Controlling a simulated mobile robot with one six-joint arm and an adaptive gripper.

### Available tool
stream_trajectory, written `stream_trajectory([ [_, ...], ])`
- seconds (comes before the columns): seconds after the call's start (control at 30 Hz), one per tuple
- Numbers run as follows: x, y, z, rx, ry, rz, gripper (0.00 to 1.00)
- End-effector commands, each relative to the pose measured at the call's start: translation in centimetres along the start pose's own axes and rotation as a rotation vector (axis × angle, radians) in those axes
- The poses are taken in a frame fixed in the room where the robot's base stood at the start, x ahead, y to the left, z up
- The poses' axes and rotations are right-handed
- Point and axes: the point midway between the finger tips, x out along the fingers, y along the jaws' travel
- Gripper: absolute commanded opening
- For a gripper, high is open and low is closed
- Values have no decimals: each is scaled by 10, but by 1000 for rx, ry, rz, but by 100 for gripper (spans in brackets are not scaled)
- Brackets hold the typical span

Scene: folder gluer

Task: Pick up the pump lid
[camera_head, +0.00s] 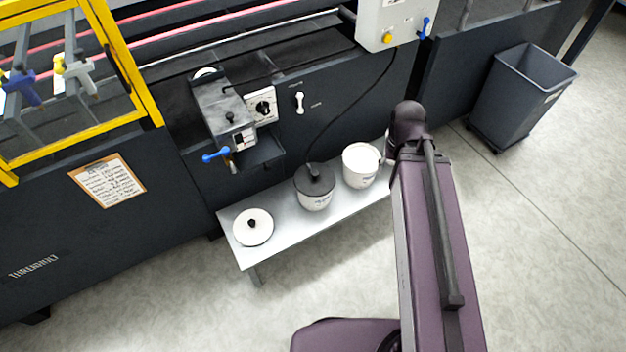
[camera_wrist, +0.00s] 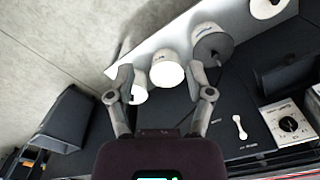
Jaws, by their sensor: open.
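A dark grey pump lid (camera_head: 316,180) sits on a white pot (camera_head: 315,201) in the middle of the low bench, with a black hose running up from it. It also shows in the wrist view (camera_wrist: 214,47), at the upper right, beyond my right finger. My gripper (camera_wrist: 162,84) is open and empty, with its fingers spread in front of an open white bucket (camera_wrist: 167,70). The pump lid is apart from the fingers. In the head view my arm hides my gripper.
A white lid with a black knob (camera_head: 253,230) lies at the left end of the metal bench (camera_head: 280,223). Another white container (camera_wrist: 139,93) is beside my left finger. The dark machine stands behind the bench. A grey bin (camera_head: 515,95) stands right. Floor in front is clear.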

Motion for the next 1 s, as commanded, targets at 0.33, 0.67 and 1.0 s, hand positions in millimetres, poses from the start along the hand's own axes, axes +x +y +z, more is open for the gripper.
stream_trajectory([
  [0.33, 29, -13, -29, 14, 0, 0, 87],
  [0.67, 93, -49, -96, 59, 0, 0, 87],
  [1.0, 161, -108, -167, 108, 0, 0, 87],
])
